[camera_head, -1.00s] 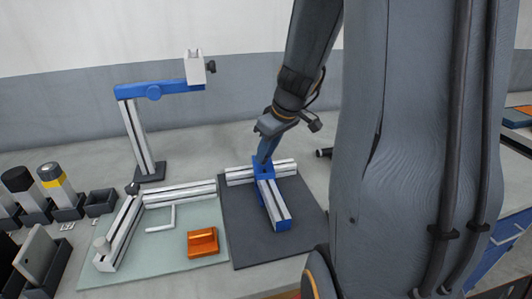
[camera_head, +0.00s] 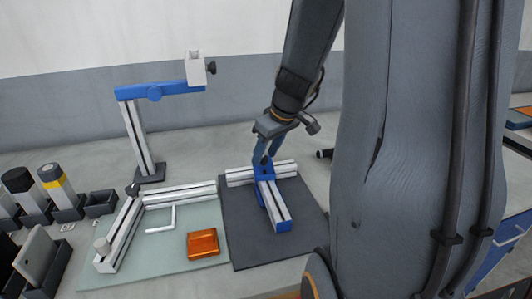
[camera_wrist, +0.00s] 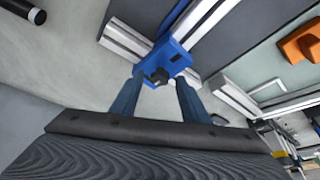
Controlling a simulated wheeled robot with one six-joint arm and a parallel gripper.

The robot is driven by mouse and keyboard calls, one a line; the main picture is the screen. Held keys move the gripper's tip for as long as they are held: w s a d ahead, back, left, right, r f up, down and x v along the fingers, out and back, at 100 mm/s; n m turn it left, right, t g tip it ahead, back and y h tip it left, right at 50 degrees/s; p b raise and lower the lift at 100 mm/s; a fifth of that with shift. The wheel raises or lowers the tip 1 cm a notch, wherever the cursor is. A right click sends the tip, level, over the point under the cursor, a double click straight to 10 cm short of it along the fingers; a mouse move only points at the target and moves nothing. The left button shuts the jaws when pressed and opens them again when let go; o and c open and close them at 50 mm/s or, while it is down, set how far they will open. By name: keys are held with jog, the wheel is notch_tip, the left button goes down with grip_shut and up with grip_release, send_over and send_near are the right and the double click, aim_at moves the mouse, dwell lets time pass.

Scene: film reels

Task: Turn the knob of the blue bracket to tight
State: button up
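The blue bracket (camera_head: 263,170) joins the white-and-blue rails on the dark grey mat in the head view. In the wrist view the bracket (camera_wrist: 176,52) is at the upper middle, and its small black knob (camera_wrist: 158,77) faces the camera. My gripper (camera_head: 262,161) points down at the bracket from above. In the wrist view its two blue-grey fingers (camera_wrist: 159,79) are spread, with the knob between the tips and a gap visible around it. I cannot tell how far the knob lies beyond the tips. The knob is hidden in the head view.
The dark mat (camera_head: 236,247) lies right of a pale green mat (camera_head: 130,279) with an L of rails, a small white frame and an orange block (camera_head: 202,243). A blue-and-white stand (camera_head: 140,135) rises behind. Dark holders with cylinders (camera_head: 53,184) are at left.

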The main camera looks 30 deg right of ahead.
jog(key=shift+r, duration=0.1)
jog(key=v, duration=0.7)
jog(key=shift+s+r, duration=0.2)
jog(key=shift+r, duration=0.05)
jog(key=s+a+f+g, duration=0.1)
jog(key=s+a+f, duration=0.2)
jog(key=a, duration=0.2)
jog(key=s+a+f+m+g, duration=0.1)
jog(key=s+a+f, duration=0.3)
jog(key=a, duration=0.1)
jog(key=s+a+f+m+g+h, duration=0.1)
jog(key=s+a+f, duration=0.2)
jog(key=a+f, duration=0.1)
jog(key=shift+s+a+f+g, duration=0.1)
jog(key=shift+s+a+g, duration=0.1)
jog(key=shift+a, duration=0.25)
jog(key=shift+s+a+f+g, duration=0.15)
jog(key=shift+a+g, duration=0.05)
jog(key=shift+a, duration=0.25)
